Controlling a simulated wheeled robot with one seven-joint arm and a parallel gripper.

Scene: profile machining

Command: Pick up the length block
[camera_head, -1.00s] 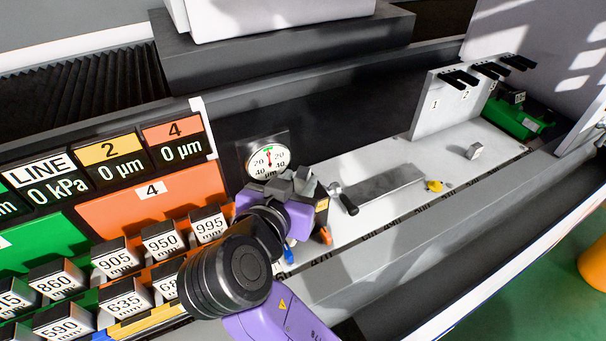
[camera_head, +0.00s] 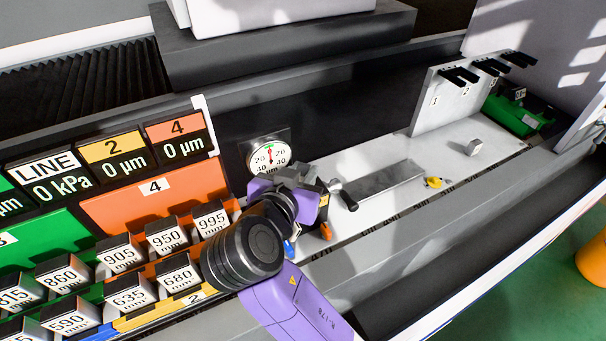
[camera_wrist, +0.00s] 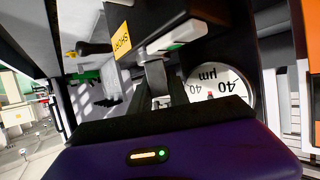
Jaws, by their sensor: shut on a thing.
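My gripper (camera_head: 290,176) is beside the dial gauge (camera_head: 269,156), at the left end of the pale bed. In the wrist view my gripper (camera_wrist: 161,88) is shut on a small grey piece (camera_wrist: 161,102), which I take for the length block. The fingers hide most of it, and its markings cannot be read. A dark housing (camera_wrist: 165,18) with a yellow "SHORT" label stands just beyond the fingers. Whether the held piece touches the housing or gauge, I cannot tell.
A rack of numbered blocks (camera_head: 166,238) stands left of my arm. A dark lever (camera_head: 345,198), a flat grey plate (camera_head: 385,181), a yellow knob (camera_head: 433,182) and a small metal cube (camera_head: 474,147) lie to the right. A white hook panel (camera_head: 440,98) stands behind.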

